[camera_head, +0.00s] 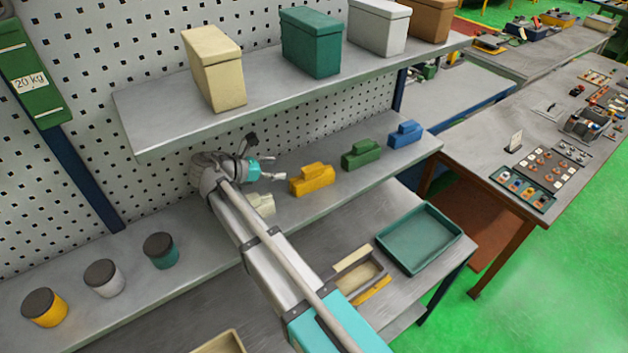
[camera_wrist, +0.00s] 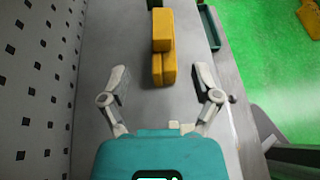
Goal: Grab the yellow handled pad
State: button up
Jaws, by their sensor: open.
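The yellow handled pad (camera_head: 311,179) stands on the middle shelf, between a cream pad on its left and a green pad on its right. In the wrist view the yellow pad (camera_wrist: 163,50) lies ahead, its near end roughly between and just beyond the fingertips. My gripper (camera_head: 277,165) is just left of the yellow pad. In the wrist view my gripper (camera_wrist: 161,72) is open and empty, with one finger on each side.
A cream pad (camera_head: 262,204) sits partly behind my arm. A green pad (camera_head: 361,154) and a blue pad (camera_head: 405,134) stand farther right. The upper shelf (camera_head: 150,125) hangs above with several lidded boxes. A perforated wall (camera_wrist: 35,80) runs close on the left in the wrist view.

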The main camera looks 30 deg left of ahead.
aim_at(310, 168)
jog(key=shift+d, duration=0.1)
jog(key=b+x, duration=0.3)
jog(key=x, duration=0.4)
jog(key=shift+w+f, duration=0.1)
jog(key=shift+f, duration=0.1)
jog(key=shift+w+d+f, duration=0.15)
jog(key=shift+w+d, duration=0.2)
jog(key=shift+w, duration=0.2)
jog(key=shift+b+x, duration=1.05)
jog(key=shift+x, duration=0.9)
jog(key=shift+w+d+f, duration=0.35)
jog(key=shift+d, duration=0.05)
